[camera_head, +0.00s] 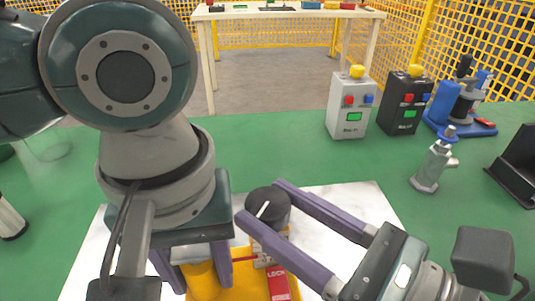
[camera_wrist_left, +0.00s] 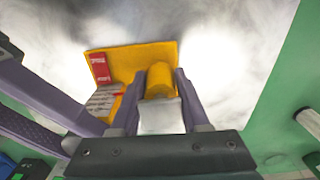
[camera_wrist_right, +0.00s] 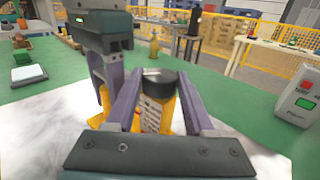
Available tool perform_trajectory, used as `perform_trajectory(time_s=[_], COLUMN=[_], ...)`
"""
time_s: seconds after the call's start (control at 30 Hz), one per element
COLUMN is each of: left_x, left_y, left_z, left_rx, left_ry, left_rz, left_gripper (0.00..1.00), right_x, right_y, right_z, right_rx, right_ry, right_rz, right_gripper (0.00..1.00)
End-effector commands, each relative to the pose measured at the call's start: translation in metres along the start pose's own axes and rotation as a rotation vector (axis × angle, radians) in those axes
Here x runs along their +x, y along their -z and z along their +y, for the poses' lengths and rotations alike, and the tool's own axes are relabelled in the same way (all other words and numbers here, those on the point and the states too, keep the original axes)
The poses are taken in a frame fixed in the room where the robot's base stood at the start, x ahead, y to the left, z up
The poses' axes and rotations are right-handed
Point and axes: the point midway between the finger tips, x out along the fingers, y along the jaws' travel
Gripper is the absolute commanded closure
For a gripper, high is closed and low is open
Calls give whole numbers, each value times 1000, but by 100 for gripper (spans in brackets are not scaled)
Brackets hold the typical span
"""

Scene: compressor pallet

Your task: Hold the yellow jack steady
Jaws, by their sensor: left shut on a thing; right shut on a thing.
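The yellow jack has a flat yellow base (camera_wrist_left: 130,58) on a white marbled sheet, a yellow cylinder (camera_wrist_left: 159,80) and a labelled upright body (camera_wrist_right: 152,112). A black round knob (camera_head: 268,205) with a white mark tops that body. A red tag reading LOCK (camera_head: 278,283) is on the base. My left gripper (camera_head: 192,262) points down, its fingers shut on either side of the yellow cylinder. My right gripper (camera_head: 261,202) comes in from the right, its fingers shut around the black knob (camera_wrist_right: 160,83). My left wrist hides part of the jack in the head view.
A grey control box (camera_head: 349,107) and a black one (camera_head: 404,103) stand at the back right. A silver bottle-shaped part (camera_head: 433,165), a blue device (camera_head: 463,100) and a black stand (camera_head: 516,165) are on the green table's right. The white sheet (camera_head: 350,200) is otherwise clear.

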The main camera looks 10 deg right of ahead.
Motion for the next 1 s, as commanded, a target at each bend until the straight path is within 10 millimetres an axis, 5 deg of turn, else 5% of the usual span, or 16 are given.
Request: perform_trajectory(time_s=[0.5, 1.0], left_x=[0, 0], left_y=[-1, -1], left_z=[1, 1], left_rx=[1, 3], left_ry=[-4, -4], left_rz=[-2, -3], left_gripper=[100, 100], right_x=[3, 4], right_y=[-2, -2], right_z=[8, 9], right_rx=[4, -4], right_ry=[425, 573], right_rz=[-7, -6], right_gripper=[100, 100])
